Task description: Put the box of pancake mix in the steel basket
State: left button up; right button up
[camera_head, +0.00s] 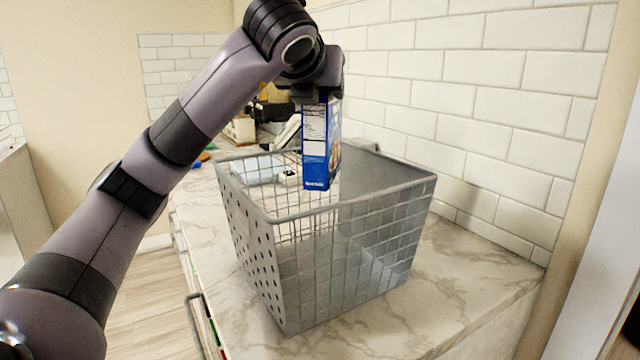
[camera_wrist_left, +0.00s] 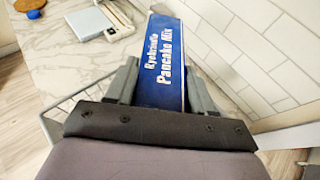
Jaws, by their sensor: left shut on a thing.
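The blue and white box of pancake mix (camera_head: 317,150) hangs upright from my left gripper (camera_head: 322,92). In the left wrist view the box (camera_wrist_left: 162,65) sits between the two fingers of the gripper (camera_wrist_left: 158,85), its "Pancake Mix" label showing. The steel basket (camera_head: 340,265) stands on the marble counter, with solid perforated and wire mesh sides. In the head view the box overlaps the basket's far part, its lower end around rim height; I cannot tell exactly how deep it is over the opening. My right gripper is not in view.
The marble counter (camera_head: 455,270) runs along a white tiled wall (camera_head: 490,100). Behind the basket are a scale-like item (camera_wrist_left: 105,15) and dark clutter. Bare counter shows to the right of the basket. The counter's front edge lies close to the basket's left side.

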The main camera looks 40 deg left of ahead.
aim_at(320, 180)
pick_arm(q)
notch_tip(320, 180, down, 14)
jog(key=shift+f, duration=0.25)
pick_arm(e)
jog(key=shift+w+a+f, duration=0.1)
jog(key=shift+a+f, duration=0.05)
pick_arm(q)
jog(key=shift+f+b, duration=0.45)
jog(key=shift+b, duration=0.55)
jog(key=shift+f, duration=0.1)
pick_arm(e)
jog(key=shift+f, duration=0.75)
pick_arm(q)
jog(key=shift+f+b, duration=0.15)
jog(key=shift+b, duration=0.35)
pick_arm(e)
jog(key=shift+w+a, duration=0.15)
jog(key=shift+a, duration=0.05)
pick_arm(q)
jog(key=o, duration=1.3)
